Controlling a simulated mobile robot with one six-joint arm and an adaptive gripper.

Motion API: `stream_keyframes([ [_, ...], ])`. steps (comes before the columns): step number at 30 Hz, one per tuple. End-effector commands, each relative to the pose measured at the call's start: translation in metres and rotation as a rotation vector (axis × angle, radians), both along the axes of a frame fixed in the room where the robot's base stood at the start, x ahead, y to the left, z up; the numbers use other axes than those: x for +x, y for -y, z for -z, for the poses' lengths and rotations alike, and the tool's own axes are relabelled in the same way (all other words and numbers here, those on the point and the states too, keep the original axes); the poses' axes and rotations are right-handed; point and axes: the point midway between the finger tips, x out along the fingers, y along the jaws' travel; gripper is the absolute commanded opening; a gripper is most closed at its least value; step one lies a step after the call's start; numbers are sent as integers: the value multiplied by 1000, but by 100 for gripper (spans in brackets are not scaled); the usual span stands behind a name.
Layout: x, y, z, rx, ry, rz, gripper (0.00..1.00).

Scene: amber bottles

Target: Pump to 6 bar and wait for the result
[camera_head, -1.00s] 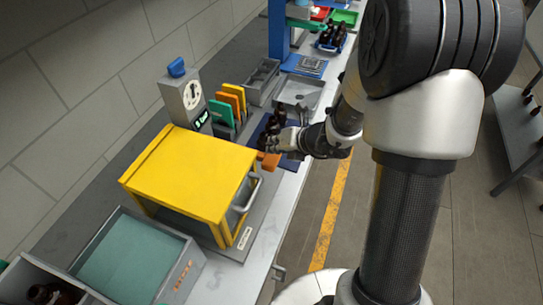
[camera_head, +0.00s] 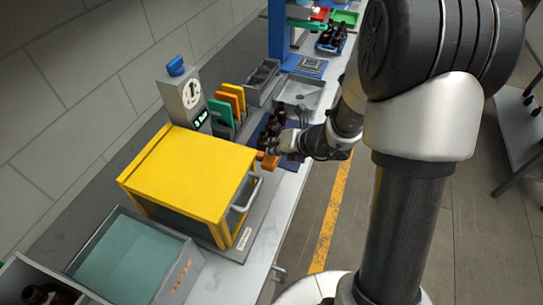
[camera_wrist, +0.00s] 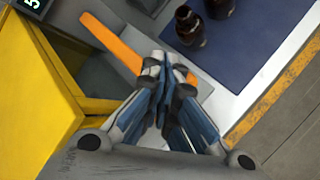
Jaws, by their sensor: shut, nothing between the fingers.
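The yellow box (camera_head: 190,165) with a grey handle on its front stands on the bench. Behind it is a grey gauge unit (camera_head: 183,100) with a round white dial, a blue knob on top and a small lit display (camera_head: 200,118); the readings are too small to tell. An orange lever (camera_wrist: 112,42) slants beside the yellow box in the wrist view; its end shows in the head view (camera_head: 268,161). My gripper (camera_wrist: 165,72) is shut and empty, its fingertips at the lever's near end and partly covering it. I cannot tell whether they touch.
Brown bottles (camera_wrist: 190,25) stand on a dark blue mat (camera_wrist: 245,50) just beyond my gripper. Green, orange and yellow upright panels (camera_head: 222,112) stand behind. A grey tray (camera_head: 298,92) and an open bin with a teal bottom (camera_head: 125,255) are also on the bench.

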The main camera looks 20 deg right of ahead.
Motion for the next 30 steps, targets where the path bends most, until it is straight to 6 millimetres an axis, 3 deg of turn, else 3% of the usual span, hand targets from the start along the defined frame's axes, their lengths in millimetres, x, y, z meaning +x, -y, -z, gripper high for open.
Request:
stream_keyframes([
  [30, 0, 0, 13, 0, -1, -1, 0],
])
